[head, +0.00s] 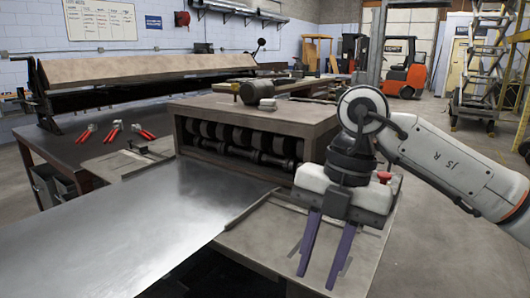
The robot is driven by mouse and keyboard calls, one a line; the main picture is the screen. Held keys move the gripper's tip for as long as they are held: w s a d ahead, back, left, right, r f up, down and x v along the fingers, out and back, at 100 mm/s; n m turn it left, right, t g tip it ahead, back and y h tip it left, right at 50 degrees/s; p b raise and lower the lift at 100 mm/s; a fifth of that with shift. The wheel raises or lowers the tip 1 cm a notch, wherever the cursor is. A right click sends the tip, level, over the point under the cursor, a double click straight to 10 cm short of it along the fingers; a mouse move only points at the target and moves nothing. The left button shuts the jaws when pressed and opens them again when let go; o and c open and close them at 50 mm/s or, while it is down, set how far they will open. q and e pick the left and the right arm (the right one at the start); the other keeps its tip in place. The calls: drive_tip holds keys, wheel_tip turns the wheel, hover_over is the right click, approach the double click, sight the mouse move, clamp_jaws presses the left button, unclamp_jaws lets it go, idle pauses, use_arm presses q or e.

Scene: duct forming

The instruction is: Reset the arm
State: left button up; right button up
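My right arm (455,165) comes in from the right. My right gripper (325,272) hangs over the right part of the workbench with its two purple fingers pointing down. The fingers are apart, and nothing shows between them. My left gripper is not in the head view. A large sheet of metal (140,225) lies flat at the lower left, its right edge to the left of the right gripper. The forming machine (250,112), a wooden-topped box with dark rollers inside, stands just behind the gripper.
Red-handled hand tools (113,131) lie on a dark table (62,140) at the left. A long bending brake (140,75) stands behind them. An orange forklift (407,76) and a ladder (482,65) are far back. Open floor (440,255) shows at the right.

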drive_tip(key=s+a+r+n+g+y, duration=0.15)
drive_tip(key=s+a+y, duration=0.25)
drive_tip(key=a+y, duration=0.45)
drive_tip(key=s+a+r+g+y, duration=0.1)
drive_tip(key=s+a+g+y, duration=0.3)
drive_tip(key=a+y, duration=0.5)
drive_tip(key=w+d+f+m+t+h, duration=0.1)
drive_tip(key=w+d+f+m+t, duration=0.35)
drive_tip(key=m+t, duration=0.55)
drive_tip(key=w+d+f+m+t+h, duration=0.1)
drive_tip(key=w+d+f+m+t, duration=0.2)
drive_tip(key=w+m+t, duration=0.55)
drive_tip(key=s+d+f+m+t+h, duration=0.2)
drive_tip(key=d+f+m+t+h, duration=0.45)
drive_tip(key=f, duration=0.35)
drive_tip(key=s+d+f+m+g+h, duration=0.2)
drive_tip(key=s+d+f+h, duration=0.1)
drive_tip(key=f, duration=0.5)
drive_tip(key=s+d+f+m+g+h, duration=0.2)
drive_tip(key=s+d+f+g+h, duration=0.15)
drive_tip(key=f, duration=0.45)
drive_tip(key=s+d+f+g+h, duration=0.2)
drive_tip(key=s+d+f+g, duration=0.2)
drive_tip(key=s+f, duration=0.6)
drive_tip(key=s+m, duration=0.1)
drive_tip(key=s, duration=0.2)
drive_tip(key=shift+s+d+f, duration=0.2)
drive_tip(key=shift+d+f, duration=0.2)
